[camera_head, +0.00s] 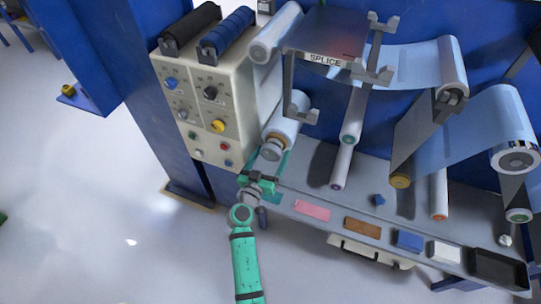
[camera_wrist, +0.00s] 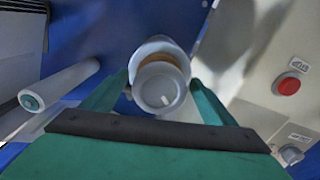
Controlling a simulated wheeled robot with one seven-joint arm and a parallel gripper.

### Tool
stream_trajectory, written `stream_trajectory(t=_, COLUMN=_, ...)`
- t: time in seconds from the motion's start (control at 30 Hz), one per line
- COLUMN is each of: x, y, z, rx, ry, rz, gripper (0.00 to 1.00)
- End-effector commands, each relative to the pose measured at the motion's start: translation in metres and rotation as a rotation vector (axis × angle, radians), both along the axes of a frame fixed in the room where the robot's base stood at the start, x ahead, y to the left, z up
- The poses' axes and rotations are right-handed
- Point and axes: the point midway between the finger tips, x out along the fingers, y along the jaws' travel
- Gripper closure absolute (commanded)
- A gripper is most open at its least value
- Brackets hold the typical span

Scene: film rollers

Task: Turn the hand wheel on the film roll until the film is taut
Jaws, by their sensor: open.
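The hand wheel (camera_head: 271,150) is a pale grey round knob on the front end of the white film roll (camera_head: 286,128), beside the control panel. In the wrist view the hand wheel (camera_wrist: 157,92) faces me as a white disc with a small peg, with a tan ring and a wider white flange behind it. My green gripper (camera_head: 262,174) is just in front of and below the wheel. In the wrist view my gripper (camera_wrist: 158,80) is open, one finger on each side of the wheel. Whether the fingers touch it I cannot tell. The film's tension at this roll is not clear.
The beige control panel (camera_head: 205,110) with knobs and buttons stands left of the roll; its red stop button (camera_wrist: 289,86) shows close by in the wrist view. A white roller (camera_wrist: 60,88) sticks out on the other side. The splice table (camera_head: 325,35) overhangs the roll.

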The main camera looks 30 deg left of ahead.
Motion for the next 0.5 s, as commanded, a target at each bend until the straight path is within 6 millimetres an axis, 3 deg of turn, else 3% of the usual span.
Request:
stream_trajectory(t=0.13, x=-0.0001, y=-0.0001, z=0.0002, rx=0.000, ry=0.000, rz=0.000, gripper=0.23)
stream_trajectory(t=0.3, x=-0.0002, y=-0.0001, z=0.0002, rx=0.000, ry=0.000, rz=0.000, gripper=0.62)
stream_trajectory(t=0.5, x=-0.0003, y=-0.0002, z=0.0002, rx=-0.006, ry=-0.001, rz=0.000, gripper=0.61)
